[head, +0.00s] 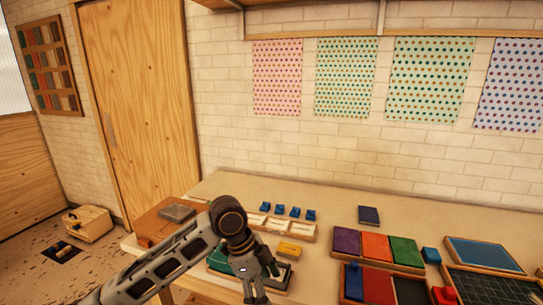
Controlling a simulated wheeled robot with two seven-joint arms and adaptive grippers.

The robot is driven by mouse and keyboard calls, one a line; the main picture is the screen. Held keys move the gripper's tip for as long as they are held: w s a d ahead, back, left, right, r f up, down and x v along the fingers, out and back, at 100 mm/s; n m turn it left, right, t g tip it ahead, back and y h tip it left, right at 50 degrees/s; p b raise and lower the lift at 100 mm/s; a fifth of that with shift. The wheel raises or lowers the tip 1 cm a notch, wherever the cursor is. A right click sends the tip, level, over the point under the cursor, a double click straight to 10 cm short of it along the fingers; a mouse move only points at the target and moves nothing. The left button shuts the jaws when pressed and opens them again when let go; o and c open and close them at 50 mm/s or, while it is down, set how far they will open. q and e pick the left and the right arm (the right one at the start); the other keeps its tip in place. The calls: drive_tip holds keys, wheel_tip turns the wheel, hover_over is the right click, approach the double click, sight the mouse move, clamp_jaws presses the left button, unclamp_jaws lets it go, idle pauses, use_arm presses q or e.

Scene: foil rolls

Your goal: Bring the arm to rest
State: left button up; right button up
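My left arm comes in from the lower left, bends at a dark round joint, and points down at the front edge of the table (338,195). My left gripper (257,287) hangs at the bottom of the head view, in front of a green-topped tray (218,262). Its fingertips are small and partly cut off, so I cannot tell whether it is open or shut. I see nothing clearly held in it. My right gripper is not in view.
Close by are a wooden tray with white pieces (277,223), a yellow block (289,250) and several blue stamps (294,212). Coloured pads (376,247) lie to the right, a brown case (160,222) to the left. The table's back middle is clear.

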use_arm(q)
drive_tip(key=shift+s+f+n+t+h, duration=0.8)
drive_tip(key=shift+s+f+n+t, duration=0.95)
drive_tip(key=shift+f+n, duration=2.05)
drive_tip(key=s+a+f+n+y, duration=0.3)
drive_tip(key=s+a+f+n, duration=0.25)
drive_tip(key=a, duration=0.45)
drive_tip(key=s+a+f+n+y, duration=0.2)
drive_tip(key=s+a+f+n, duration=0.35)
drive_tip(key=a, duration=0.45)
drive_tip(key=s+a+f, duration=0.1)
drive_tip(key=s+f, duration=0.1)
drive_tip(key=f, duration=1.5)
drive_tip(key=s+f, duration=0.2)
drive_tip(key=f, duration=1.5)
drive_tip(key=s+a+f+g, duration=0.1)
drive_tip(key=s+a+f, duration=0.1)
drive_tip(key=s+f, duration=0.7)
drive_tip(key=s+a+f+y, duration=0.1)
drive_tip(key=s+a+f, duration=0.2)
drive_tip(key=s+f, duration=0.7)
drive_tip(key=s, duration=0.2)
drive_tip(key=shift+s+a+f+m+g, duration=0.2)
drive_tip(key=shift+s+m+g, duration=0.1)
drive_tip(key=shift+m+g, duration=0.1)
